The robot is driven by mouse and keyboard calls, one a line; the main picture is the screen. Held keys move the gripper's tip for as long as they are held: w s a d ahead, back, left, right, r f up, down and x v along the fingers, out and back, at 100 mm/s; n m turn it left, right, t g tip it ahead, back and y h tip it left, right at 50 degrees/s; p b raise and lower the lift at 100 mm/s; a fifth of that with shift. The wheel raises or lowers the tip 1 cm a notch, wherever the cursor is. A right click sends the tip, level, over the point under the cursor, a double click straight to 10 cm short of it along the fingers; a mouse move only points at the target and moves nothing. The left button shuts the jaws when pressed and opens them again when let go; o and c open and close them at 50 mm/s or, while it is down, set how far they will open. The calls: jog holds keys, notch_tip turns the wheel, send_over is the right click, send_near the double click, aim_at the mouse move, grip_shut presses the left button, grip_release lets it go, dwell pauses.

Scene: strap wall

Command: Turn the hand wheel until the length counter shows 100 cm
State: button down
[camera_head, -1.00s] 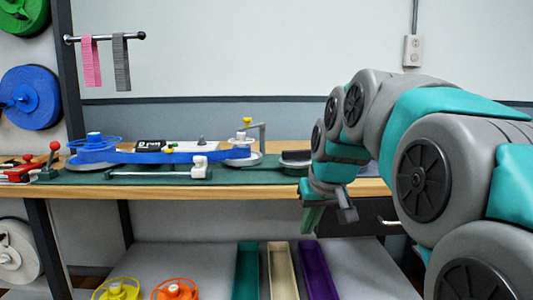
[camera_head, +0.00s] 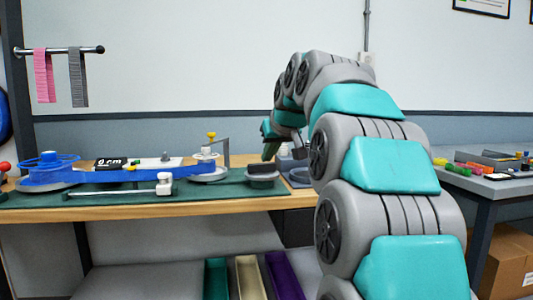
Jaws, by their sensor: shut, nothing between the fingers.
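The length counter (camera_head: 108,163) is a small dark display at the middle left of the bench and reads 0 cm. A blue strap (camera_head: 130,175) runs from a blue spool (camera_head: 48,165) on the left to a reel with a pale disc (camera_head: 208,176) on the right. A yellow knob (camera_head: 211,135) stands above that reel, beside a grey bracket; it may belong to the hand wheel, but I cannot tell surely. My gripper (camera_head: 269,151) is shut and empty, right of the reel and above the bench's right part. It is small and partly hidden by my arm.
A dark round dish (camera_head: 262,168) sits below my gripper on the green mat (camera_head: 230,194). A white-ended rod (camera_head: 120,190) lies at the mat's front. A side table (camera_head: 490,184) with small items stands at right. Pink (camera_head: 43,75) and grey straps (camera_head: 77,77) hang on a rail.

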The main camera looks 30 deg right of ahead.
jog(key=x, duration=0.8)
jog(key=shift+f+p, duration=0.15)
jog(key=shift+p, duration=0.25)
jog(key=w, duration=0.2)
jog(key=shift+w+d+r, duration=0.2)
jog(key=shift+w, duration=0.15)
jog(key=shift+w+p, duration=0.3)
jog(key=shift+w, duration=0.2)
